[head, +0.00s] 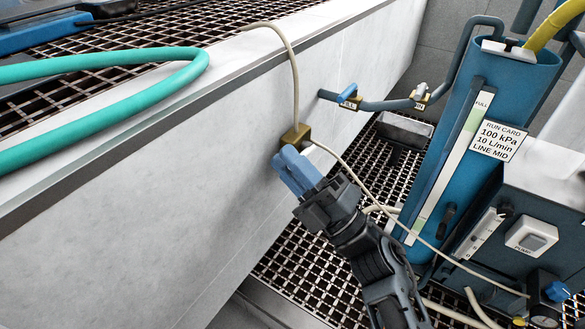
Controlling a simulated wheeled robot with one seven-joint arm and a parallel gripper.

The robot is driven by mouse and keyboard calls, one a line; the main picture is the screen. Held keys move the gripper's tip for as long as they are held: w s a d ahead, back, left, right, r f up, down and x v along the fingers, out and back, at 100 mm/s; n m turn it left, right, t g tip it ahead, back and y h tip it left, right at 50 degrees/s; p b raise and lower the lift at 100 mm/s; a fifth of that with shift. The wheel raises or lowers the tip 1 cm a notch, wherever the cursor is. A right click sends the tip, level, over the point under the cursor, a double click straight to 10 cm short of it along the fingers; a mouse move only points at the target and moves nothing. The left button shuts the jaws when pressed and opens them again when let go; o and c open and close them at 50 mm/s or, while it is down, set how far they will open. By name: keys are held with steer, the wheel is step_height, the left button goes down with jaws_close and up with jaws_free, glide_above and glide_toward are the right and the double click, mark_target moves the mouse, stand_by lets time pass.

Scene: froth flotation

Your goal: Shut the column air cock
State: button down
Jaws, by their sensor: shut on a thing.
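A brass cock (297,134) sits against the grey wall, with a thin beige air hose (294,80) entering from above and another line leaving it towards the column's control box. I take it for the column air cock. My gripper (290,163) is at the cock's near side, its blue fingers pointing up and left. The fingers are shut on the cock's handle. They cover the handle, so its angle cannot be told. The blue flotation column (455,150) stands to the right, with a sight strip and a run card on it.
Two other cocks, one with a blue lever (348,94) and one with a white lever (420,91), sit on a grey pipe beyond. A control box (500,240) stands right. A green hose (120,62) lies on the wall's top. Grating (315,275) is below.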

steer(key=shift+w+d+f+n+g+y+b, duration=0.1)
steer(key=shift+f+n+g+y+b, duration=0.15)
steer(key=shift+n, duration=0.25)
steer(key=shift+w+d+n+g+y+b, duration=0.1)
steer(key=shift+n+g+y+b, duration=0.1)
steer(key=shift+n+g, duration=0.25)
steer(key=shift+n, duration=0.35)
steer(key=c, duration=1.4)
jaws_free()
steer(key=shift+o, duration=0.8)
steer(key=shift+s+a, duration=0.1)
steer(key=shift+f, duration=0.1)
steer(key=v, duration=0.7)
steer(key=shift+s+d+p, duration=0.15)
steer(key=shift+d+p, duration=0.1)
steer(key=shift+p, duration=0.05)
steer(key=shift+f, duration=0.15)
